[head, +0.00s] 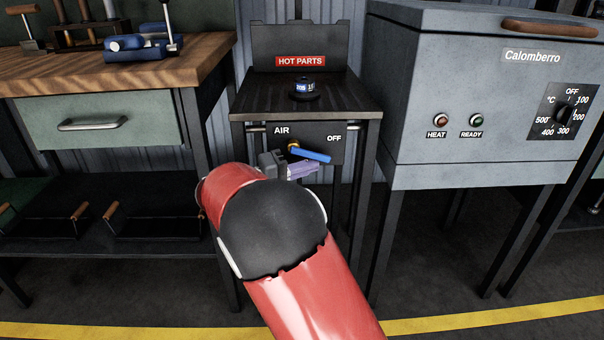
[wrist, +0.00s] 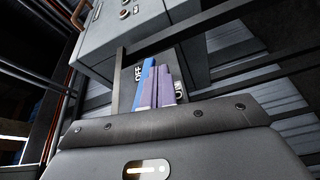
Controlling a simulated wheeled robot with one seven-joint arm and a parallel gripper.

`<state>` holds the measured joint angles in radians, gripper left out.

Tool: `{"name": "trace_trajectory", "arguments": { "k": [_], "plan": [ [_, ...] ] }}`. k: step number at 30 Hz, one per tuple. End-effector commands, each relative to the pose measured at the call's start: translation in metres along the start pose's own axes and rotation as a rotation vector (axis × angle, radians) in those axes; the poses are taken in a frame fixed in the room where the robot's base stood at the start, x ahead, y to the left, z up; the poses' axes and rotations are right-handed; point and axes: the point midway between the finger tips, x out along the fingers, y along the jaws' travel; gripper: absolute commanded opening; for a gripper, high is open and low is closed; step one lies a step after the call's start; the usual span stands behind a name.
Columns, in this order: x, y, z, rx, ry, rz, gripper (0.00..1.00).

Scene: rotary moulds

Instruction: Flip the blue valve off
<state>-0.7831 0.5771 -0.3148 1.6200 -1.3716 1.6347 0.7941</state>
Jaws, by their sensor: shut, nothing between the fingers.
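The blue valve handle (head: 311,154) is on the dark panel below the HOT PARTS stand, on a brass fitting (head: 293,145). It points right and slightly down, below the OFF label (head: 334,138); AIR is printed at the panel's left. My gripper (head: 312,168) is just below the handle, its purple fingers shut and empty. In the wrist view the blue handle (wrist: 145,82) lies alongside my gripper fingers (wrist: 166,86), with OFF at its left. I cannot tell whether they touch. My arm hides the area below the panel.
The HOT PARTS stand (head: 252,100) carries a small dark round part (head: 305,90). A wooden-topped workbench (head: 130,75) stands at left, and a grey Calomberro oven (head: 440,80) at right. The stand's legs flank my arm.

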Motion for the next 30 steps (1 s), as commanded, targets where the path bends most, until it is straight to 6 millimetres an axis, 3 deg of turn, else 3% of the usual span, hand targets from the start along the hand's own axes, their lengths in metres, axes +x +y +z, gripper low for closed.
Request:
{"name": "trace_trajectory", "arguments": {
  "k": [30],
  "plan": [
    [0.0064,0.0046,0.0014,0.0,0.0,-0.002,0.0]
  ]
}}
